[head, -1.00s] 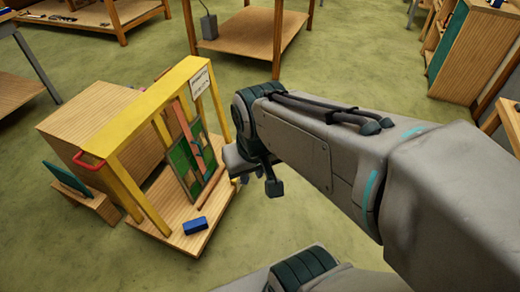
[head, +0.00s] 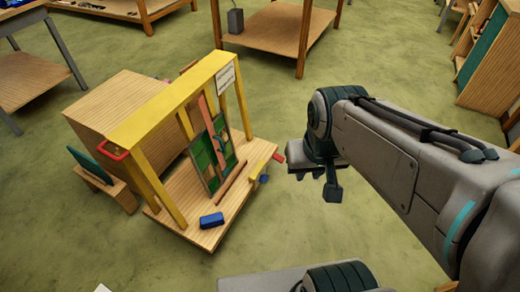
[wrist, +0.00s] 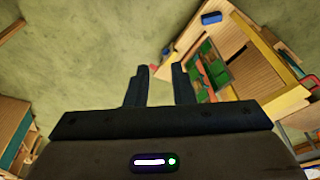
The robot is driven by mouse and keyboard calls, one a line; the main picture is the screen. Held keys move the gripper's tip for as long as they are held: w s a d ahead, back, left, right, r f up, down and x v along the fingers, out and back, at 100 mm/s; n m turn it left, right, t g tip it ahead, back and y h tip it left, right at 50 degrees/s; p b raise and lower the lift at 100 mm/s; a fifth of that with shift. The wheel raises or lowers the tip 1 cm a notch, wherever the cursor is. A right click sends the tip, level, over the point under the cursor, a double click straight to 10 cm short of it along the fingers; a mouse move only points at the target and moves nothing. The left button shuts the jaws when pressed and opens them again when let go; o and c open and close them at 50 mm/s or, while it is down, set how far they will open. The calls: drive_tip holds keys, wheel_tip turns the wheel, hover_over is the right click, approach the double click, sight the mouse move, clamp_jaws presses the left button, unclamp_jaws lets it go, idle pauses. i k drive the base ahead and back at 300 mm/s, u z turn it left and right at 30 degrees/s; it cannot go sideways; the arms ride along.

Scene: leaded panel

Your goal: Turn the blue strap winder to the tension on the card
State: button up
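A small blue knob (head: 264,179) sits on a short yellow bar (head: 262,170) at the right edge of the wooden platform, near a red knob (head: 279,157). It looks like the blue strap winder, but is too small to be certain. A white card (head: 226,76) with unreadable print hangs on the yellow frame (head: 160,105). A leaded panel (head: 211,155) with green panes leans inside the frame and also shows in the wrist view (wrist: 208,68). My gripper (head: 317,181) is empty, right of the platform and apart from it. Its two fingers stand apart in the wrist view (wrist: 160,80).
A blue block (head: 211,220) lies on the platform's front part. A red handle (head: 116,155) sticks out from the frame's left end. A wooden box (head: 125,100) stands behind. Green floor (head: 330,235) is open around my gripper; benches stand further back.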

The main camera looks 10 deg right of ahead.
sight(263, 178)
drive_tip(key=z, duration=0.15)
drive_tip(key=i, duration=1)
drive_tip(key=u, duration=0.7)
